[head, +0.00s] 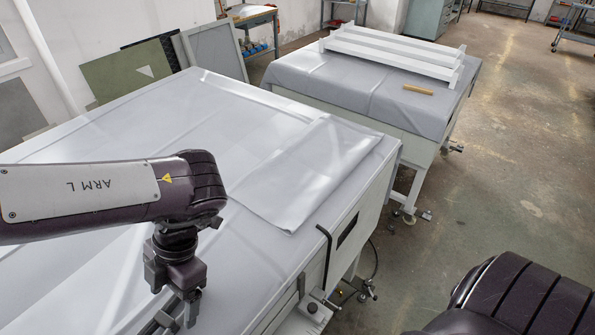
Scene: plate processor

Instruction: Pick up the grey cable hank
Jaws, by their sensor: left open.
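My left gripper (178,302) points down over the near part of the large sheet-covered plate processor (110,125), at the lower left of the head view. It is open, and its fingers are partly hidden by its own body. Grey parts show just below and beside the fingers at the picture's bottom edge; I cannot tell whether they belong to the gripper or to something under it. I cannot make out a grey cable hank for certain. My right gripper is out of view; only part of my dark right arm shows at the lower right.
A folded grey sheet (305,172) lies on the processor's right part. A second covered table (300,82) behind holds white rails (392,55) and a small tan block (418,90). A dark cable (374,262) hangs by the processor's right side.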

